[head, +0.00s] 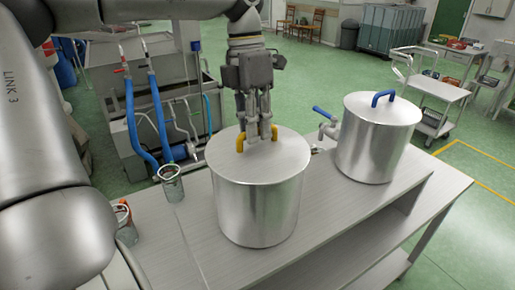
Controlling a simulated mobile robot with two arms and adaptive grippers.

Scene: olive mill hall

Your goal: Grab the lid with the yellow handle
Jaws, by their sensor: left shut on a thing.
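The lid (285,155) is a round grey metal disc with a yellow handle (241,143), and it sits on a large metal pot (258,205) on the table. My left gripper (257,138) comes down from above onto the lid and is shut on the yellow handle. The fingers hide the middle of the handle; its yellow ends show on either side. My right gripper is not in view.
A second metal pot (372,145) with a blue-handled lid (383,98) and a blue-levered tap stands to the right. A glass (172,184) stands at the table's left edge. The table top (335,215) is clear in front between the pots.

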